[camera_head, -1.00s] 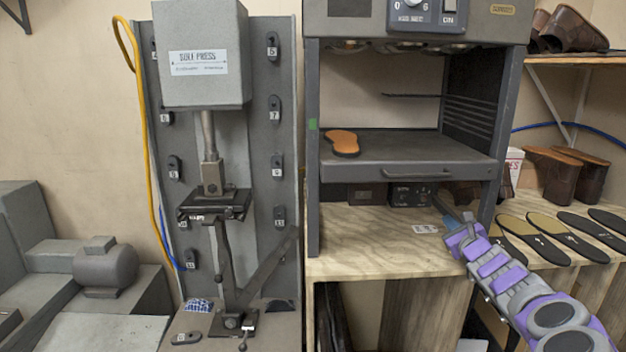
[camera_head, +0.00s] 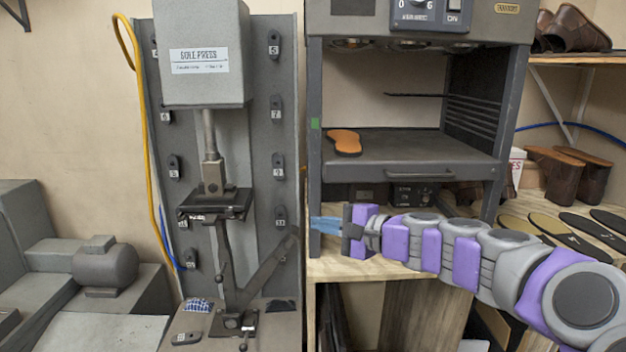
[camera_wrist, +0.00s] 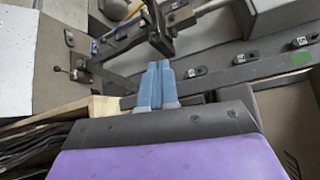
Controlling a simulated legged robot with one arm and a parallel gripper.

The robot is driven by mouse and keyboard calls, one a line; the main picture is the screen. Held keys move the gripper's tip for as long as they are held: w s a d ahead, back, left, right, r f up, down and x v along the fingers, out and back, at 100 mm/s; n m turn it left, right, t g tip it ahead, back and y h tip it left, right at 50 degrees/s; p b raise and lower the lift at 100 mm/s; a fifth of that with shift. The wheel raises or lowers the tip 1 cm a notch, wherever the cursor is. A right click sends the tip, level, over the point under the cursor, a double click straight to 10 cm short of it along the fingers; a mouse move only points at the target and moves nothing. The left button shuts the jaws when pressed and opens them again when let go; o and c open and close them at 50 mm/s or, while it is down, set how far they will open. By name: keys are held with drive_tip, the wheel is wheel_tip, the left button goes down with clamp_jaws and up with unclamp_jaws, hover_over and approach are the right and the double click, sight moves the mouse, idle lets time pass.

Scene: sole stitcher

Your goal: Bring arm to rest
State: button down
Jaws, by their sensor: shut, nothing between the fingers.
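My arm (camera_head: 465,255), purple and grey, reaches in from the lower right in the head view. My gripper (camera_head: 318,225) has blue fingers and points left, in front of the oven's lower part and near the left edge of the wooden bench (camera_head: 345,268). The fingers are shut and empty. In the wrist view my gripper (camera_wrist: 157,80) shows its two blue fingers side by side, pointing toward the sole press.
The sole press (camera_head: 203,85) stands to the left, its lever arm close to my fingertips. The oven (camera_head: 400,155) holds an orange sole (camera_head: 345,142) on its shelf. Black insoles (camera_head: 563,232) and brown boots (camera_head: 570,172) are at the right. A motor (camera_head: 103,265) sits lower left.

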drive_tip(key=s+a+f+n+g+h, duration=0.1)
drive_tip(key=s+a+f+n+g, duration=0.2)
drive_tip(key=s, duration=0.4)
drive_tip(key=s+a+f+n+g+h, duration=0.1)
drive_tip(key=s+f+n+g+h, duration=0.1)
drive_tip(key=s+f, duration=0.35)
drive_tip(key=s+a+f+n+g+h, duration=0.1)
drive_tip(key=s+a+f+n+g, duration=0.15)
drive_tip(key=s, duration=0.55)
drive_tip(key=s+d+f+n+g+h, duration=0.1)
drive_tip(key=s+d+f+h, duration=0.3)
drive_tip(key=s+d, duration=0.5)
drive_tip(key=s+d+f+n+g+h, duration=0.2)
drive_tip(key=s+d+f+h, duration=0.3)
drive_tip(key=s+d+f, duration=0.3)
drive_tip(key=s+d+g, duration=0.1)
drive_tip(key=s, duration=0.3)
drive_tip(key=shift+s, duration=0.25)
